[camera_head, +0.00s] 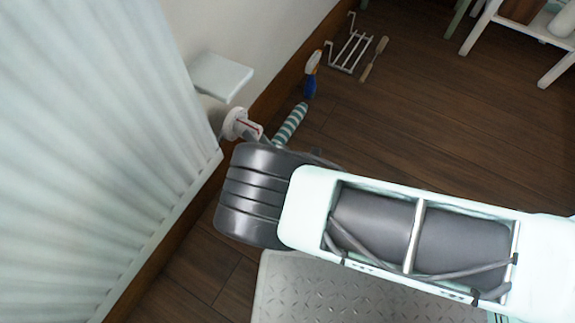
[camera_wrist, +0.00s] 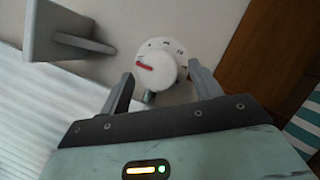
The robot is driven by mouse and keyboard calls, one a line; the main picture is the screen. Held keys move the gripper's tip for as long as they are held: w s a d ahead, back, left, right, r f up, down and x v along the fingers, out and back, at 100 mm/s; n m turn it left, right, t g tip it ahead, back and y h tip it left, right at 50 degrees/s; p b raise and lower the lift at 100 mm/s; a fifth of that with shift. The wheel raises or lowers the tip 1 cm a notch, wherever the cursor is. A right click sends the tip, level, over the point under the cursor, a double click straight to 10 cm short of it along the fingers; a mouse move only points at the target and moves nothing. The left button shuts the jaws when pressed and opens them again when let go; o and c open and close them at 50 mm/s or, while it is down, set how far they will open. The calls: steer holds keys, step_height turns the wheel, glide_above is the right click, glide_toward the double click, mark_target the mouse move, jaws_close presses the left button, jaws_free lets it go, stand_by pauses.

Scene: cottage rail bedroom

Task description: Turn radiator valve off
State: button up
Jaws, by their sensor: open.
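The radiator valve (camera_wrist: 160,66) is a round white knob with a red pointer and small dark marks around its face. In the wrist view the red pointer points to the left. In the head view the valve (camera_head: 236,124) is at the radiator's lower right edge, close to the wall. The white ribbed radiator (camera_head: 100,120) fills the left of the head view. My gripper (camera_wrist: 160,82) is open, with one finger on each side of the knob in the wrist view; I cannot tell if either touches it. In the head view my arm hides most of the gripper (camera_head: 262,136).
A pale wall box (camera_head: 222,76) juts out just above the valve. On the wooden floor (camera_head: 420,130) lie a striped cylinder (camera_head: 290,124), a blue spray bottle (camera_head: 311,76), a wire rack (camera_head: 349,50) and a wooden-handled tool (camera_head: 374,58). White furniture stands at the upper right.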

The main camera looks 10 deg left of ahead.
steer(key=p+v, duration=0.5)
steer(key=v, duration=1)
steer(key=shift+r, duration=0.1)
steer(key=w+a+r+m+g+h, duration=0.5)
steer(key=w+r+m+h, duration=0.5)
steer(key=m, duration=0.8)
steer(key=s+r+m+g+h+p, duration=0.1)
steer(key=s+r+m+g, duration=0.1)
steer(key=r, duration=0.5)
steer(key=s+r+m+g+p, duration=0.1)
steer(key=s+r+m+g, duration=0.15)
steer(key=r, duration=0.45)
steer(key=s+d+r+m+g+h, duration=0.2)
steer(key=s+d+r, duration=0.4)
steer(key=d+r, duration=0.3)
steer(key=s+d+r+m+g+h, duration=0.2)
steer(key=s+d+r, duration=0.4)
steer(key=d, duration=0.6)
step_height(320, 180, up, 39)
steer(key=p, duration=3.8)
steer(key=shift+w+a+f, duration=0.15)
steer(key=shift+w+a, duration=0.2)
steer(key=shift+w, duration=0.05)
